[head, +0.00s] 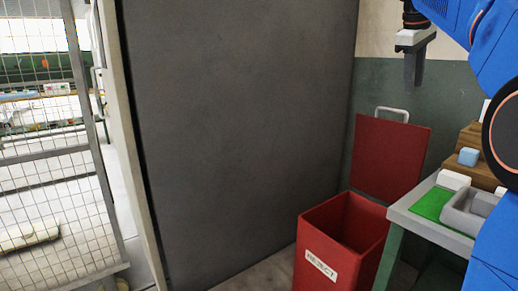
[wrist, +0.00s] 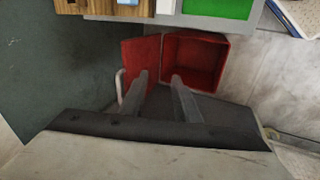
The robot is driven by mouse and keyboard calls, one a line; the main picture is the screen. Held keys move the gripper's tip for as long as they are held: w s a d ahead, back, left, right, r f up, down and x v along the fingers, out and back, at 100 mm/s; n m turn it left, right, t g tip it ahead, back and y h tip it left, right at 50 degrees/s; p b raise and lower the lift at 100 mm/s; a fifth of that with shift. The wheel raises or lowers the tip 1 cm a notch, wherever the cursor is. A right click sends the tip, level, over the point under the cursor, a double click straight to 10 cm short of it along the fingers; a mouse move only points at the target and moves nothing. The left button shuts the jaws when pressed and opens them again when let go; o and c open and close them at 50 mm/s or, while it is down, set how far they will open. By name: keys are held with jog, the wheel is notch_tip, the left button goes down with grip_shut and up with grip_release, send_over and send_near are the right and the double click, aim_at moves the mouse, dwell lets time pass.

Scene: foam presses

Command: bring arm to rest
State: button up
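My gripper (head: 413,84) hangs pointing down at the upper right of the head view, in front of the wall. It is above and behind the red bin's raised lid, with clear air below it. In the wrist view the two grey fingers of my gripper (wrist: 159,76) stand apart with nothing between them. The fingers overlap the view of the red bin below.
A red bin (head: 312,254) labelled REJECT stands open, its lid (head: 388,158) raised. Right of it is a table (head: 432,233) with a green mat (head: 432,203), a grey tray (head: 458,222) and a wooden stepped rack (head: 470,138) holding a blue block (head: 468,157). A mesh fence (head: 50,190) stands left.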

jog(key=s+a+f+m+y, duration=0.1)
jog(key=s+a+f, duration=0.4)
jog(key=s+f, duration=0.6)
jog(key=s+a+f+m+t+y, duration=0.1)
jog(key=s+a+f+m, duration=0.2)
jog(key=s+f, duration=0.9)
jog(key=s+a+f+m+y, duration=0.1)
jog(key=s+a+f, duration=0.6)
jog(key=f, duration=1.2)
jog(key=s+m, duration=0.1)
jog(key=s, duration=0.3)
jog(key=shift+s+t, duration=0.35)
jog(key=shift+t, duration=0.05)
jog(key=shift+d, duration=0.1)
